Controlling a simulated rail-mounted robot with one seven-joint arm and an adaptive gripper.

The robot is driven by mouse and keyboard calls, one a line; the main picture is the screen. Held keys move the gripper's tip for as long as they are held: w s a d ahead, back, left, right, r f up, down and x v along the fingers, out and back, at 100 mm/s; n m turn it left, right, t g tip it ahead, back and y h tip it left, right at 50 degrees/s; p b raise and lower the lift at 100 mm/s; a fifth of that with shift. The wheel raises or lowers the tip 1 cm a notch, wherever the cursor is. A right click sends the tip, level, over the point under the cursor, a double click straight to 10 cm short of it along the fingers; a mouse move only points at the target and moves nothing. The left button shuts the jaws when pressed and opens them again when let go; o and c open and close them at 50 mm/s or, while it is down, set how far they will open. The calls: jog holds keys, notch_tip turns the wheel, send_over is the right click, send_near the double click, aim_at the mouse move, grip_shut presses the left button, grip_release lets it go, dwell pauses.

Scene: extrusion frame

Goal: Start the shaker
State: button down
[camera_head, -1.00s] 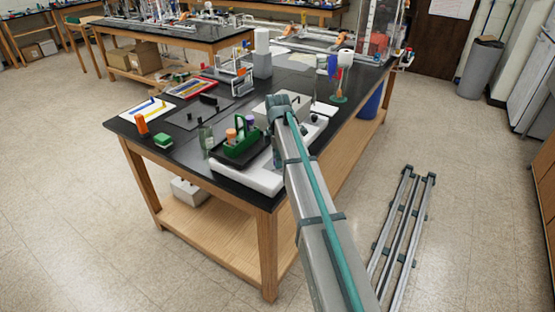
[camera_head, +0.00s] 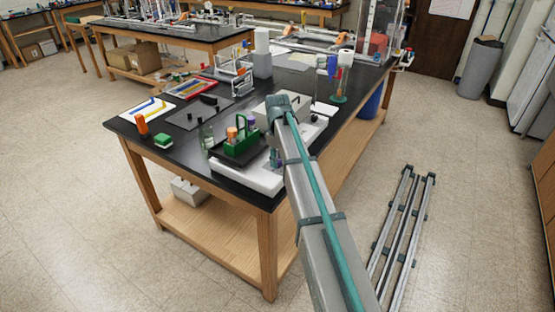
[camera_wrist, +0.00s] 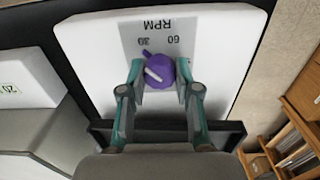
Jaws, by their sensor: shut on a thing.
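The shaker is a low white box (camera_head: 225,174) on the near corner of the black bench, with a dark platform on top. A green rack (camera_head: 241,146) with orange- and purple-capped items stands on the platform. In the wrist view the white panel (camera_wrist: 222,38) carries an RPM label (camera_wrist: 160,30) with 30 and 60 marks. The purple knob (camera_wrist: 158,68) is below the label. Its narrow tip points up-left, towards the 30. My gripper (camera_wrist: 165,82) has its teal fingers on both sides of the knob, shut on it. In the head view my arm hides the fingertips.
A grey box-like device (camera_head: 275,105) stands behind the shaker. A glass bottle (camera_head: 206,137), an orange bottle (camera_head: 142,124) and a green block (camera_head: 163,140) are left of it. Metal rails (camera_head: 400,235) lie on the floor at the right. The aisle floor is otherwise clear.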

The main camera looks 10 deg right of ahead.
jog(key=m, duration=1.1)
jog(key=shift+m, duration=1.7)
jog(key=c, duration=0.8)
grip_release()
notch_tip(320, 180, up, 12)
